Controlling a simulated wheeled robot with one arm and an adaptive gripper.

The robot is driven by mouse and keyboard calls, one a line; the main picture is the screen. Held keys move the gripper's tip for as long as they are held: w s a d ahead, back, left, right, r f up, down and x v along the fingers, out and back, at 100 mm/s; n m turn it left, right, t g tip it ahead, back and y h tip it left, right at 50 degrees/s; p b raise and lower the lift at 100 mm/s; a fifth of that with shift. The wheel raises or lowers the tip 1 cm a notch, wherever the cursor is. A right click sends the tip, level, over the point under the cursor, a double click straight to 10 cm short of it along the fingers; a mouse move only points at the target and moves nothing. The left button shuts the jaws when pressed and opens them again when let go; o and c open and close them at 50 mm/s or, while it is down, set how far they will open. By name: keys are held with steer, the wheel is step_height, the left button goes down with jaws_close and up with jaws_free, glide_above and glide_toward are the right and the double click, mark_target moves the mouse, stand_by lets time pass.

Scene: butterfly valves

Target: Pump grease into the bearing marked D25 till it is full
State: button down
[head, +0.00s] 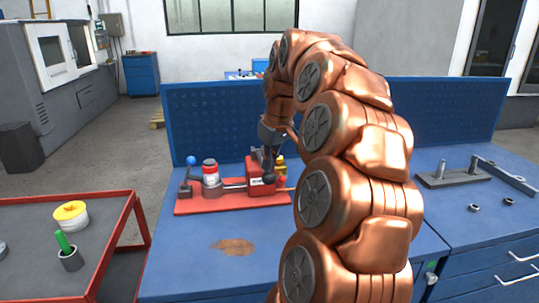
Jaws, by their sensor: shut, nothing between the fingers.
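A grease rig stands on a red base plate (203,207) on the blue workbench. It has a red and white canister (210,174), a blue-ball lever (191,161) at its left, and a red housing (258,181) at its right with small markings. I cannot read D25 on anything, so I cannot tell which part is that bearing or how full it is. My gripper (268,174) points down at the red housing, shut and empty. It is small and partly merged with the dark parts there, so I cannot tell if it touches. A yellow part (281,162) shows just behind.
My copper arm covers the bench middle. At right lie a grey plate with upright pins (452,180) and small rings (474,208). A red-framed cart (105,228) at left holds a yellow-lidded tub (71,215) and a green-handled tool in a cup (69,258).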

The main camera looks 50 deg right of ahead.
steer(key=shift+w+d+r+p, duration=0.15)
steer(key=shift+r+p, duration=0.3)
steer(key=shift+r, duration=0.45)
steer(key=shift+w+d+r+p, duration=0.1)
steer(key=shift+r+p, duration=0.35)
steer(key=shift+r, duration=0.45)
steer(key=shift+w+d+r+p, duration=0.15)
steer(key=shift+r+p, duration=0.3)
steer(key=shift+r, duration=0.45)
steer(key=shift+a, duration=0.1)
steer(key=shift+s+a+f+b, duration=0.2)
steer(key=shift+f+b, duration=0.7)
steer(key=shift+f, duration=0.45)
steer(key=shift+s+a+f+b, duration=0.15)
steer(key=shift+f+b, duration=0.75)
steer(key=shift+f, duration=0.45)
steer(key=shift+s+a+f+b, duration=0.1)
steer(key=shift+s+f+b, duration=0.1)
steer(key=shift+f+b, duration=0.95)
steer(key=shift+w+d+r+p, duration=0.15)
steer(key=shift+r+p, duration=0.7)
steer(key=shift+r, duration=0.4)
steer(key=shift+w+d+r+p, duration=0.1)
steer(key=shift+w+r+p, duration=0.1)
steer(key=shift+r+p, duration=0.85)
steer(key=shift+w+d+r+p, duration=0.15)
steer(key=shift+r+p, duration=0.45)
steer(key=shift+r, duration=0.9)
